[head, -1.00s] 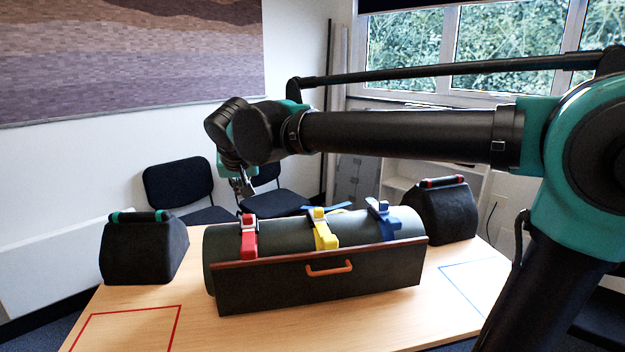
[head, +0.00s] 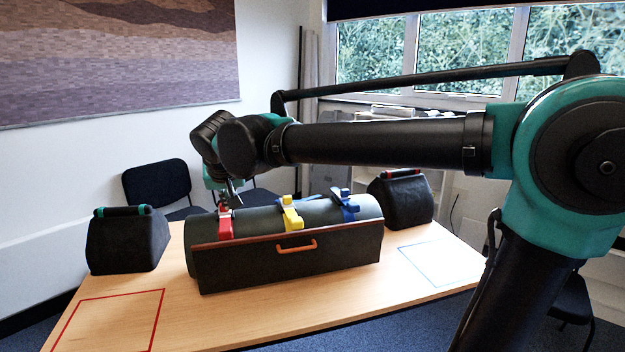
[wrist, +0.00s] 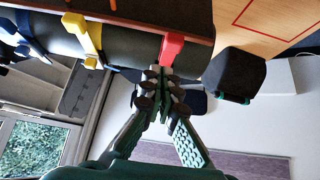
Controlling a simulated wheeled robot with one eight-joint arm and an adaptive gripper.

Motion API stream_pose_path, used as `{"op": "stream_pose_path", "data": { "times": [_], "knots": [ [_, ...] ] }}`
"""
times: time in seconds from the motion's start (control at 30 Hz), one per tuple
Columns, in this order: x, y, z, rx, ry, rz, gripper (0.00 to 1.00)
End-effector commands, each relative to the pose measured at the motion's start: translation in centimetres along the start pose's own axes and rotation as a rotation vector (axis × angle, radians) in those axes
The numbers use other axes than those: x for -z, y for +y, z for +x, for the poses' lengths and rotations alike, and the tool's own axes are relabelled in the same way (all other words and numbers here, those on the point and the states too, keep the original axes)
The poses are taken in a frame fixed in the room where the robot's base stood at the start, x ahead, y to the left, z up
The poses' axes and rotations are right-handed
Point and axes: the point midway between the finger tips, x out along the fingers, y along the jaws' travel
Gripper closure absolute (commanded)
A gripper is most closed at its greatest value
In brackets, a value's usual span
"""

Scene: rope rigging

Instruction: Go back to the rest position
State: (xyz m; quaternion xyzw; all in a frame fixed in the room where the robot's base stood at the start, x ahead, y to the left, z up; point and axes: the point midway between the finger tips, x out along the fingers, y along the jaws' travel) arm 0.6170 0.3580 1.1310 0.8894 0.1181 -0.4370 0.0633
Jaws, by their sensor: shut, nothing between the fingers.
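My gripper (head: 232,193) is shut and empty, just behind and above the red strap (head: 225,224) on the dark green roll. In the wrist view my gripper (wrist: 161,75) shows with its fingers together near the red strap (wrist: 172,48); I cannot tell whether they touch it. The roll (head: 262,219) lies along the table behind a dark panel with an orange handle (head: 296,247). A yellow strap (head: 291,214) crosses its middle and a blue strap (head: 347,205) its right part. My arm reaches across the picture from the right.
A dark bag with a green-trimmed handle (head: 128,240) stands on the table's left, and one with a red handle (head: 402,200) at the back right. A red outline (head: 110,320) and a blue outline (head: 440,262) mark bare table. Chairs (head: 157,186) stand behind.

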Motion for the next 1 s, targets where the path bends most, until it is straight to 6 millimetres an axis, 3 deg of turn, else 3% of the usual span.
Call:
{"op": "stream_pose_path", "data": {
  "times": [0.27,0.47,0.53,0.67,0.8,1.0],
  "knots": [
    [-1.8,5.2,2.7,-0.036,-0.035,0.021,1.00],
    [-4.7,11.0,5.3,-0.070,-0.078,0.047,1.00],
    [-6.3,13.8,6.4,-0.084,-0.098,0.059,1.00],
    [-10.7,19.8,8.4,-0.111,-0.144,0.092,1.00],
    [-16.6,25.6,9.8,-0.128,-0.193,0.130,1.00],
    [-25.9,31.6,10.6,-0.136,-0.247,0.186,1.00]
  ]
}}
